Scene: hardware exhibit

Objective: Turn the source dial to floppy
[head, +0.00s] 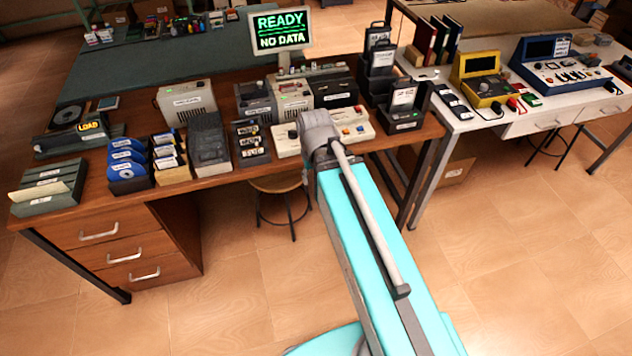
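A cream control panel (358,133) lies on the brown desk (225,180), partly hidden behind the grey joint of my arm. It shows small coloured knobs or buttons, but they are too small to tell which is the source dial or where it points. A monitor (281,31) at the back of the desk reads "READY" and "NO DATA" in green. Blue floppy disks (126,168) stand in a holder on the left of the desk. My teal arm reaches up from the bottom to the desk's front edge. My gripper does not show.
Beige drive boxes (185,101) and a dark grey device (208,145) stand left of the panel. Black holders (406,112) stand to its right. A stool (277,184) is under the desk. A white table (490,118) with yellow and blue instruments is at right. Floor in front is clear.

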